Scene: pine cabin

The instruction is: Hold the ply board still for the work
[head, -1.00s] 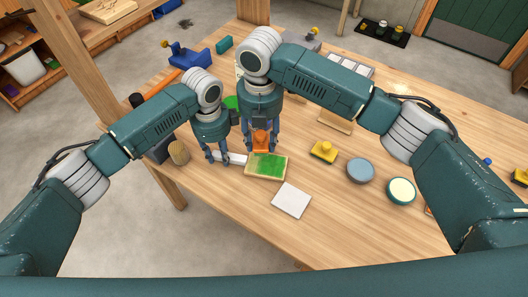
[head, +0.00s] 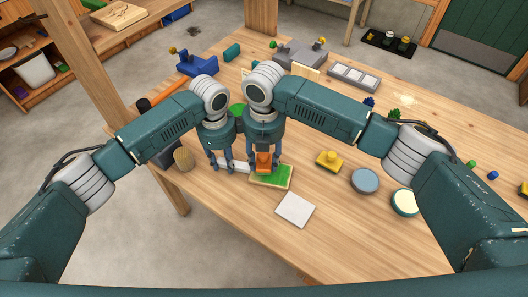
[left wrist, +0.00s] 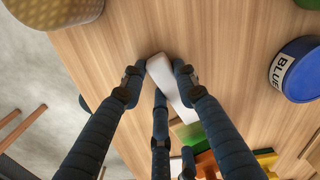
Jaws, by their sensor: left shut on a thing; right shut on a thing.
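The ply board (head: 285,185), a small pale board with green on its top face, lies flat on the wooden table. My left gripper (head: 229,165) stands at its left, shut on a whitish bar (head: 236,165) that reaches toward the board. In the left wrist view the bar (left wrist: 168,80) sits between the fingers, and a corner of the board (left wrist: 185,131) shows behind a finger. I cannot tell whether bar and board touch. My right gripper (head: 263,160) is shut on an orange block (head: 263,163) over the board's far left part, which it hides.
A white square (head: 295,209) lies nearer me. A yellow knobbed block (head: 329,161), a blue-grey round tin (head: 365,181) and a cream-topped tin (head: 405,202) stand to the right. A tan cylinder (head: 184,158) stands left. A tin marked BLUE (left wrist: 297,70) shows in the wrist view.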

